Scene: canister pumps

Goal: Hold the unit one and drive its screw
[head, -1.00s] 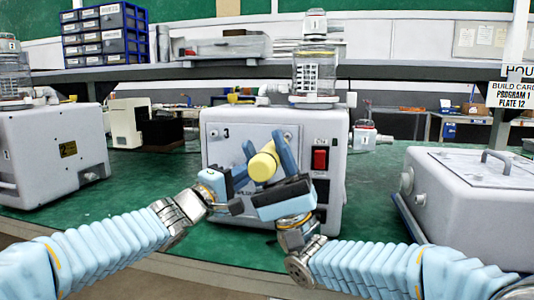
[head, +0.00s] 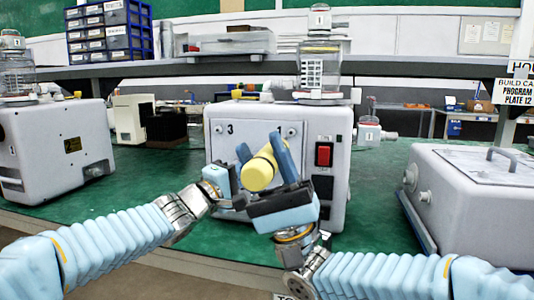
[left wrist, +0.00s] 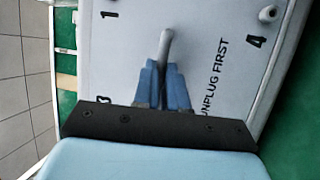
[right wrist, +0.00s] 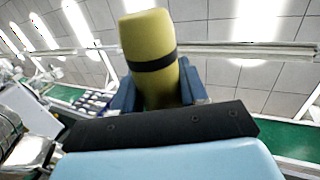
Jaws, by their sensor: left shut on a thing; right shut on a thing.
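Unit one is the middle grey pump housing (head: 300,108), with a clear canister (head: 319,70) marked 1 on top. Its front panel (head: 265,133) carries the number 3 and visible corner screws (head: 291,131). In the left wrist view, my left gripper (left wrist: 163,70) is shut on a grey handle (left wrist: 166,45) on the panel, near the words UNPLUG FIRST; a corner screw (left wrist: 268,13) shows beside the 4. My right gripper (head: 262,145) is shut on a yellow driver (right wrist: 148,40) with a black band. The driver's tip is hidden; I cannot tell whether it touches a screw.
Another grey pump (head: 50,150) stands at left, and a grey housing with a handle on top (head: 475,190) at right. The middle pump has a red switch (head: 324,154). A shelf runs behind.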

